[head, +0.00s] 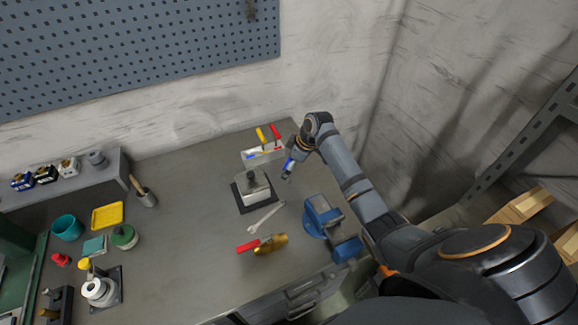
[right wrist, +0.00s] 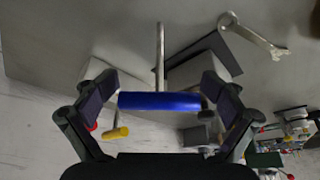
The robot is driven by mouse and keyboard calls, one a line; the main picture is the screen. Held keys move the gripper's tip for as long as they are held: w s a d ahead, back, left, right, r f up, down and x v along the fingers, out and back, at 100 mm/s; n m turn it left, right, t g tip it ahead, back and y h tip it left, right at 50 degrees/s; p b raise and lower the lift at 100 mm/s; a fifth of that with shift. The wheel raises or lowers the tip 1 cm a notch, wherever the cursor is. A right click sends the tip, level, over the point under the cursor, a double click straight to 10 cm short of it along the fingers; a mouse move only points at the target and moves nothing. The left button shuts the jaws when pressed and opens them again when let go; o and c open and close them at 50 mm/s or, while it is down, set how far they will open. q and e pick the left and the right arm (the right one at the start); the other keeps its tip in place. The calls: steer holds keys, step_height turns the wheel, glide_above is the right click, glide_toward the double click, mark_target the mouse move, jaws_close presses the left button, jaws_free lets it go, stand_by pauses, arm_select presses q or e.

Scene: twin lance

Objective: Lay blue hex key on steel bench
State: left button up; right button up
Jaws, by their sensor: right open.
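The blue hex key has a blue handle (right wrist: 160,101) and a thin steel shaft (right wrist: 160,55); in the right wrist view the handle lies crosswise between my fingers and the shaft points up the picture. It also shows as a blue patch at my gripper in the head view (head: 290,164). My right gripper (right wrist: 160,88) is open around the handle; I cannot tell whether the fingers touch it. In the head view my right gripper (head: 287,172) is over the back right of the steel bench (head: 190,230), beside a pale rack (head: 262,154). My left gripper is out of view.
A yellow-handled key (head: 261,136) and a red-handled key (head: 275,132) stand at the rack. A block on a dark base (head: 254,190), a wrench (head: 266,217), a blue vise (head: 322,215) and a red-handled brass valve (head: 268,245) are near. The bench's middle is clear.

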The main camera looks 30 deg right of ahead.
steer(key=b+v, duration=0.1)
steer(key=v, duration=1.1)
steer(key=shift+r+b, duration=0.2)
steer(key=shift+b, duration=0.1)
